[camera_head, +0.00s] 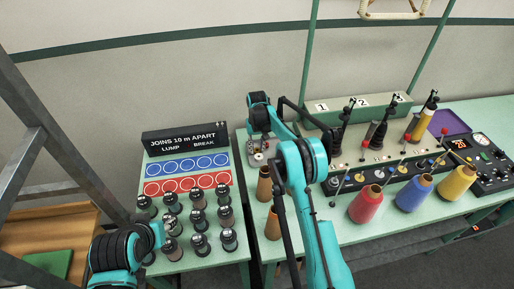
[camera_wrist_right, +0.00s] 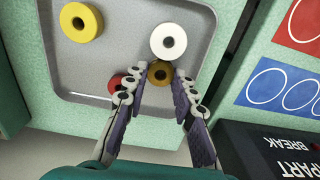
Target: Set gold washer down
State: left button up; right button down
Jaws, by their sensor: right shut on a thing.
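My right gripper (camera_wrist_right: 160,82) is shut on the gold washer (camera_wrist_right: 160,72), a small dull-gold ring between its fingertips. It is over the near edge of a grey tray (camera_wrist_right: 110,98) in the right wrist view. Whether the washer touches the tray I cannot tell. A white washer (camera_wrist_right: 168,41) lies right beside it, and a yellow washer (camera_wrist_right: 81,21) lies at the upper left. A red washer (camera_wrist_right: 117,82) is partly hidden behind the left finger. In the head view the right gripper (camera_head: 260,150) is small, above the tray.
The black sign block (camera_head: 185,139) and the blue and red circle cards (camera_head: 188,165) are left of the tray. Several dark-capped spools (camera_head: 185,225) stand in front of them. Cones, including a red one (camera_head: 366,203), and a control box (camera_head: 480,160) fill the right table.

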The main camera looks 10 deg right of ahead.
jog(key=shift+f, duration=0.15)
jog(key=c, duration=1.5)
grip_release()
jog(key=shift+c, duration=0.2)
